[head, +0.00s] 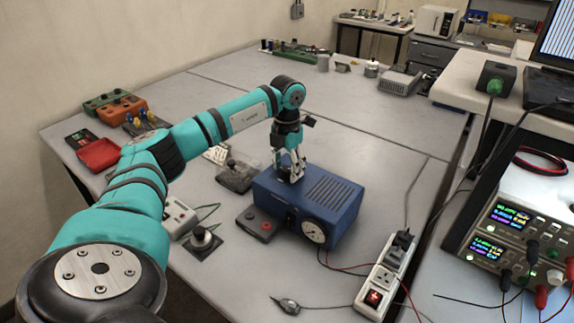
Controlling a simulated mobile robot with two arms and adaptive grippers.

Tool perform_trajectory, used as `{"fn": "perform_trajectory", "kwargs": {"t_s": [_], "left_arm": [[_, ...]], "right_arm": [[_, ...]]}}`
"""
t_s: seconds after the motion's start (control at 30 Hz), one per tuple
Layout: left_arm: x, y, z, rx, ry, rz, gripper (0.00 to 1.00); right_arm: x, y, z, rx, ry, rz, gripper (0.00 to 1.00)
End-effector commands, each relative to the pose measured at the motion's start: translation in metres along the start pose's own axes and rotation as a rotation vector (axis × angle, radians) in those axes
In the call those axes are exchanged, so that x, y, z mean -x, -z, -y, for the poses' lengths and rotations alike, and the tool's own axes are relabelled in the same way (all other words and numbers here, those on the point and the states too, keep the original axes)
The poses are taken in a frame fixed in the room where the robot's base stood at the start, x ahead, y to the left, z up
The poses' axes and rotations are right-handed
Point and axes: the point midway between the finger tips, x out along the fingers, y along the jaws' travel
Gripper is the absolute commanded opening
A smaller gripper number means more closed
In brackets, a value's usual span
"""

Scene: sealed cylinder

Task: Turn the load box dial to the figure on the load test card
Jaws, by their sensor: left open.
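A blue box (330,197) with top vents stands mid-bench and looks like the load box. A round white dial face (314,233) is on its front; its reading is too small to make out. My left gripper (290,177) points down at the left part of the box top, jaws open. Whether its fingertips touch anything there cannot be told, and whatever lies between them is hidden. A small white card-like piece (217,154) lies behind the box to the left; I cannot tell if it is the load test card. My right gripper is not in view.
A knob on a dark plate (200,240) and a grey box with a red button (254,224) sit left of the blue box. A power strip (385,277) and cables lie to its right. The bench behind is mostly clear.

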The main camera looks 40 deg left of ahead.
Motion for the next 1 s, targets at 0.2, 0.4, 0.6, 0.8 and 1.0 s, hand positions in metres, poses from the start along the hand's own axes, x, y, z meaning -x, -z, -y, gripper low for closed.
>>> {"fn": "perform_trajectory", "kwargs": {"t_s": [0.2,0.4,0.6,0.8,1.0], "left_arm": [[0.0001,0.0,0.0001,0.0,0.0,0.0,0.44],[0.0004,-0.0001,0.0001,0.0,0.0,0.0,0.18],[0.0005,-0.0001,0.0,0.0,0.0,0.0,0.0],[0.0009,-0.0002,-0.0001,0.025,0.0,0.0,0.0],[0.0015,-0.0005,-0.0003,0.112,0.0,0.001,0.0]], "right_arm": [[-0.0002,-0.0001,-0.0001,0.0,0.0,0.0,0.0],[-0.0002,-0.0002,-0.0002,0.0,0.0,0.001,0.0],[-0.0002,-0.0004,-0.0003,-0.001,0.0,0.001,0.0],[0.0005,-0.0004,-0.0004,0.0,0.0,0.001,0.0],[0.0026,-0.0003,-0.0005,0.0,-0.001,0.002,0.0]]}}
